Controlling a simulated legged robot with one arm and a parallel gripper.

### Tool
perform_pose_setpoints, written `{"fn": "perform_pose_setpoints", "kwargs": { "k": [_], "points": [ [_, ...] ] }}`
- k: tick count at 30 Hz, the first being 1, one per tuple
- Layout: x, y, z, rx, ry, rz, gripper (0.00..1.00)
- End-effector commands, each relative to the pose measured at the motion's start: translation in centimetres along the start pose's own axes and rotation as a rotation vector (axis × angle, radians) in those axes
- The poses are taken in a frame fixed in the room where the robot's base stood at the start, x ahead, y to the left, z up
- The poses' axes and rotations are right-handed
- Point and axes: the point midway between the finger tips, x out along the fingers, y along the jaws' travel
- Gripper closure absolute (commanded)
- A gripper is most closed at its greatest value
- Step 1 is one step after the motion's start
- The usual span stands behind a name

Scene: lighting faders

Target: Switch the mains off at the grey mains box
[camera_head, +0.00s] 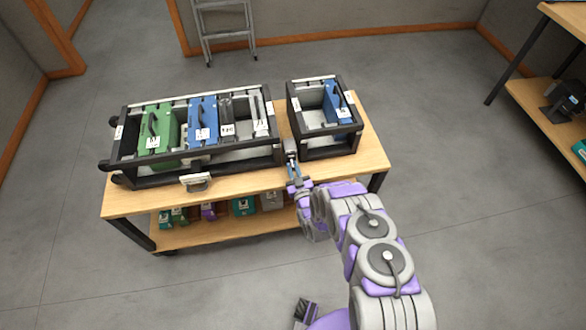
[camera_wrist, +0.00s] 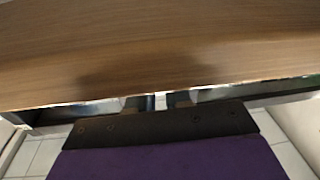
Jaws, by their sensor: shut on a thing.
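A small grey box (camera_head: 291,147), which looks like the mains box, stands at the table's front between the two black-framed racks. My gripper (camera_head: 295,174) reaches it from the front, low over the table edge. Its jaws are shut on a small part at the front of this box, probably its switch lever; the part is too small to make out. The lever's position cannot be told.
The large rack (camera_head: 225,160) on the left holds green, blue and grey modules; the small rack (camera_head: 330,143) holds a blue one. A pale fitting (camera_head: 195,182) sits at the large rack's front. The wooden table (camera_head: 250,182) has a lower shelf with several units.

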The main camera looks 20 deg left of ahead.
Motion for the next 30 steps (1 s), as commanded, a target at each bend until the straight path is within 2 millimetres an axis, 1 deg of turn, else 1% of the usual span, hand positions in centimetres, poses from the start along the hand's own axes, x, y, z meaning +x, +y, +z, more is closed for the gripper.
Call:
{"fn": "perform_pose_setpoints", "kwargs": {
  "k": [8, 9, 16, 26, 30],
  "points": [
    [-0.07, -0.06, 0.07, -0.001, 0.003, 0.0, 1.0],
    [-0.07, -0.07, 0.08, -0.001, 0.003, 0.0, 0.78],
    [-0.05, -0.04, 0.03, -0.001, 0.004, 0.001, 0.56],
    [-0.1, -0.02, 0.02, -0.001, 0.005, 0.001, 0.56],
    [-0.4, 0.02, 0.02, 0.0, 0.005, 0.001, 0.56]
  ]
}}
